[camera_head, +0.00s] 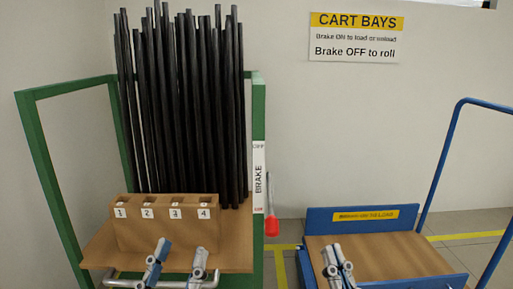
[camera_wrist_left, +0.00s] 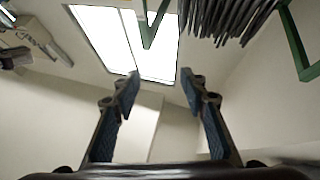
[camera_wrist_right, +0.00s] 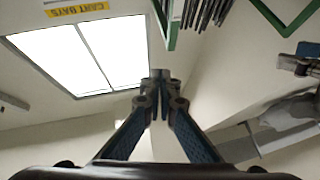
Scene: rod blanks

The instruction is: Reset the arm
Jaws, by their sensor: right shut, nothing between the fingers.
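My left gripper (camera_head: 178,260) is in front of the green cart's wooden deck, its two fingers pointing up and apart. It is open and empty, and its spread fingertips show in the left wrist view (camera_wrist_left: 160,85). My right gripper (camera_head: 336,258) is in front of the blue cart's deck, its fingers together. The right wrist view also shows its fingertips (camera_wrist_right: 160,82) meeting with nothing between them. Both wrist cameras look up towards a bright ceiling panel.
A green-framed cart (camera_head: 45,150) holds many upright black rods (camera_head: 185,100) behind a wooden block (camera_head: 165,233) with slots numbered 1 to 4. A red-ended brake lever (camera_head: 271,226) hangs at its right post. A blue cart (camera_head: 320,219) with a bare wooden deck (camera_head: 390,258) stands right.

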